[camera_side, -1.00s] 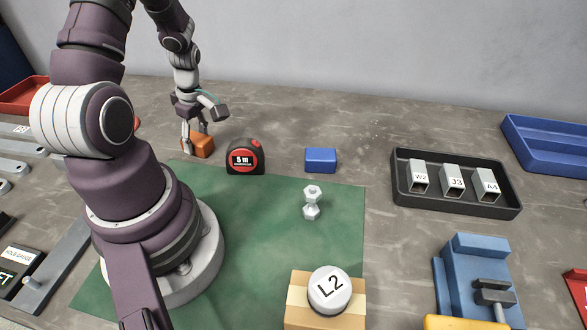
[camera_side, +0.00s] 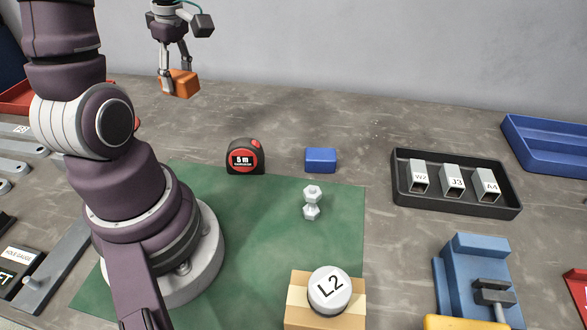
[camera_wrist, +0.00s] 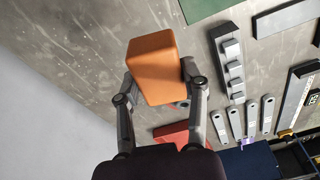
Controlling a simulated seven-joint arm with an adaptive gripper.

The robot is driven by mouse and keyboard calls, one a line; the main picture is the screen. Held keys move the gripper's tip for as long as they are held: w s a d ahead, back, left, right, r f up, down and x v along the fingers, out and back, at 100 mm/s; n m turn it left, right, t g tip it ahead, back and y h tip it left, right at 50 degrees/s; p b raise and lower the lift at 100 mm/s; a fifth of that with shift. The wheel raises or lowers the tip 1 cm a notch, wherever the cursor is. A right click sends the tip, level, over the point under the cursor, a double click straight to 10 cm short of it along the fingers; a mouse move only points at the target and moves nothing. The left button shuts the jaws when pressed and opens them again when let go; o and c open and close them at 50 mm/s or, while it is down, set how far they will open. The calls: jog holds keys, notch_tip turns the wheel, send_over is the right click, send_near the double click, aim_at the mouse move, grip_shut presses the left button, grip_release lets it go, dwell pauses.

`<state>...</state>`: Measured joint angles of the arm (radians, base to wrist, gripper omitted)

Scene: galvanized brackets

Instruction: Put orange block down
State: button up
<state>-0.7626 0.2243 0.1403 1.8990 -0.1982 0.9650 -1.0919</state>
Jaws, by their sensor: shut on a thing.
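The orange block (camera_side: 182,83) is held in the air above the back left of the grey worktop, slightly tilted in the side view. My gripper (camera_side: 177,80) is shut on it, with a finger on either side. In the wrist view the orange block (camera_wrist: 154,67) sits between the two fingers of my gripper (camera_wrist: 156,90), with bare worktop behind it. The block is clear of the surface and touches nothing but the fingers.
A tape measure (camera_side: 245,157) and a blue block (camera_side: 321,160) stand near the green mat's (camera_side: 265,235) back edge. A black tray (camera_side: 455,205) holds labelled brackets. A blue bin (camera_side: 548,150) is at right. The back worktop is mostly clear.

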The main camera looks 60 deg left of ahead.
jog(key=w+d+r+m+t, duration=0.1)
jog(key=w+d+m, duration=0.3)
jog(key=d, duration=0.6)
jog(key=w+d+m, duration=0.3)
jog(key=d+m, duration=0.3)
jog(key=d, duration=0.3)
jog(key=s+d+m+t, duration=0.1)
jog(key=s+d+m, duration=0.5)
jog(key=d, duration=0.3)
notch_tip(320, 180, down, 8)
jog(key=shift+w+d+f, duration=0.1)
jog(key=shift+d+f, duration=0.05)
jog(key=shift+f, duration=0.25)
jog(key=w+d, duration=0.2)
jog(key=w, duration=0.2)
jog(key=w+d+f, duration=0.1)
jog(key=w+d, duration=0.1)
jog(key=w, duration=0.3)
jog(key=w+d, duration=0.3)
jog(key=w, duration=0.2)
jog(key=shift+f, duration=0.35)
jog(key=shift+w+f, duration=0.2)
jog(key=shift+f, duration=1.55)
